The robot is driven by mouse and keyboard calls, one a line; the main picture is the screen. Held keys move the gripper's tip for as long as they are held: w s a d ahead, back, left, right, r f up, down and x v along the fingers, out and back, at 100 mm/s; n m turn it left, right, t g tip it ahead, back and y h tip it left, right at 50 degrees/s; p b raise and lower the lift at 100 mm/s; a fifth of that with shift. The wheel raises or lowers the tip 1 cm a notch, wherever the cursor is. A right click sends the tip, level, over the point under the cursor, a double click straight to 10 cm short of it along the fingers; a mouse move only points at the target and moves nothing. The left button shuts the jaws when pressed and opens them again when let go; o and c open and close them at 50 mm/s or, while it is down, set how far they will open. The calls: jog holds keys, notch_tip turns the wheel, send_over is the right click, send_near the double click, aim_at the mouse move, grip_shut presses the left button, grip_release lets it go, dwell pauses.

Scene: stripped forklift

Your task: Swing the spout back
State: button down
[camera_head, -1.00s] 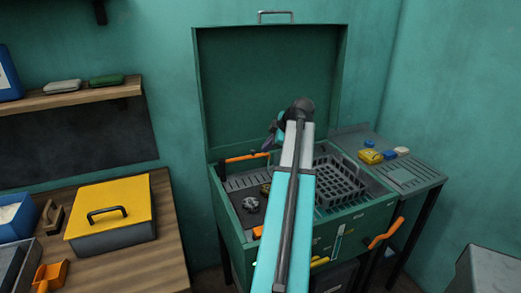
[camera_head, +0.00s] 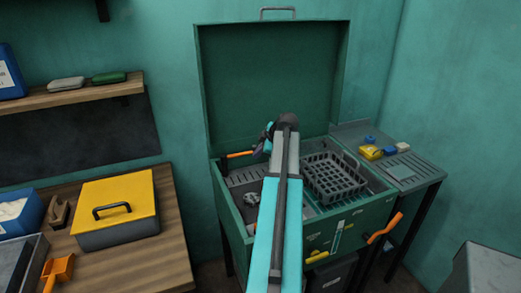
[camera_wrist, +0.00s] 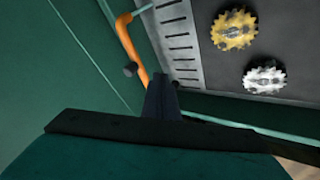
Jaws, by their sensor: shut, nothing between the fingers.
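The spout (camera_head: 238,154), an orange bent tube, is at the left rear of the green wash tank. In the wrist view the orange spout (camera_wrist: 131,45) runs along the tank's edge, with a pale teal piece at its upper end. My gripper (camera_wrist: 162,88) is shut and empty, its dark fingertips close beside the spout's lower end. I cannot tell whether they touch it. In the head view my gripper (camera_head: 267,138) is small and partly hidden by my arm, just right of the spout.
The green tank (camera_head: 352,225) has its lid (camera_head: 270,85) raised. A dark basket (camera_head: 335,176) sits inside on the right. A brassy gear (camera_wrist: 234,30) and a silver gear (camera_wrist: 266,76) lie on the tank floor. An orange handle (camera_head: 385,229) sticks out in front.

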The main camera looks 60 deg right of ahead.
aim_at(254, 147)
jog(key=w+d, duration=0.1)
jog(key=w+d+p, duration=0.1)
jog(key=d, duration=0.1)
jog(key=shift+r, duration=0.2)
jog(key=shift+w+d, duration=0.1)
dwell(0.4)
jog(key=shift+w+d+f+b, duration=0.1)
jog(key=shift+w+d+b, duration=0.15)
jog(key=shift+d+b, duration=0.2)
jog(key=shift+w+d, duration=0.1)
jog(key=shift+w, duration=0.05)
jog(key=shift+w+d+r+b, duration=0.1)
jog(key=shift+r+b, duration=0.2)
jog(key=shift+r, duration=0.1)
